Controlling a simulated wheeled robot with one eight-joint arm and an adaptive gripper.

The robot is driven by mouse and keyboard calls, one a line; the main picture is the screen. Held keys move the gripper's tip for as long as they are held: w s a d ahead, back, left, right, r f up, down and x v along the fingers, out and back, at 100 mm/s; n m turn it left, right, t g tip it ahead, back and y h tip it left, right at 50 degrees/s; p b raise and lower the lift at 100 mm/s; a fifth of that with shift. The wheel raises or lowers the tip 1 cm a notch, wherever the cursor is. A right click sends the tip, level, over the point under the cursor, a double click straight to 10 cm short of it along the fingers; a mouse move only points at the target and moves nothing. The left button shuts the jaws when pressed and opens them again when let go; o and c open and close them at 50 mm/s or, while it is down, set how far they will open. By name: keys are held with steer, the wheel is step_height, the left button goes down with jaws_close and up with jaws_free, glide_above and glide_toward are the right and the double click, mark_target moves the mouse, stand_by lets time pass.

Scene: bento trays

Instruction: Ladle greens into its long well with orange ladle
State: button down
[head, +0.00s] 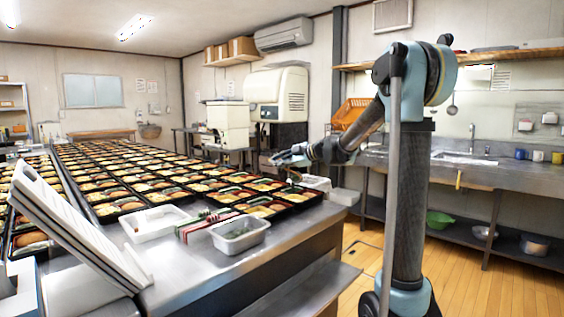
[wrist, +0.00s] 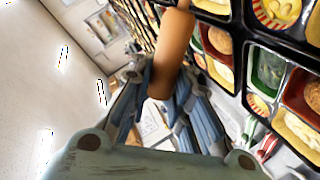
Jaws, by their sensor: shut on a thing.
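My gripper (head: 292,156) is above the far right end of the tray rows in the head view. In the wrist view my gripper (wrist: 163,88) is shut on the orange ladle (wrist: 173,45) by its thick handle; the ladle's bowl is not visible. A pale tub (head: 240,245) with some greens (head: 238,234) in its bottom stands at the table's front right corner. Black bento trays (head: 283,202) fill the table beyond it. In the wrist view a nearby tray (wrist: 245,72) has a long green well (wrist: 268,68); I cannot tell whether greens lie in it.
A white tub (head: 155,223) stands left of the greens tub, with red and green handled utensils (head: 207,222) between them. A slanted white panel (head: 75,222) rises at the left front. Another white container (head: 316,183) is near the right edge. Open floor (head: 480,265) lies right.

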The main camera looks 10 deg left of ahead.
step_height(320, 180, down, 5)
steer(key=s+a+n+t+h, duration=0.1)
steer(key=s+a+n, duration=0.1)
steer(key=s+n, duration=0.1)
steer(key=shift+t+h, duration=0.3)
steer(key=shift+h, duration=0.1)
steer(key=shift+a, duration=0.1)
steer(key=shift+w, duration=0.1)
stand_by(1.1)
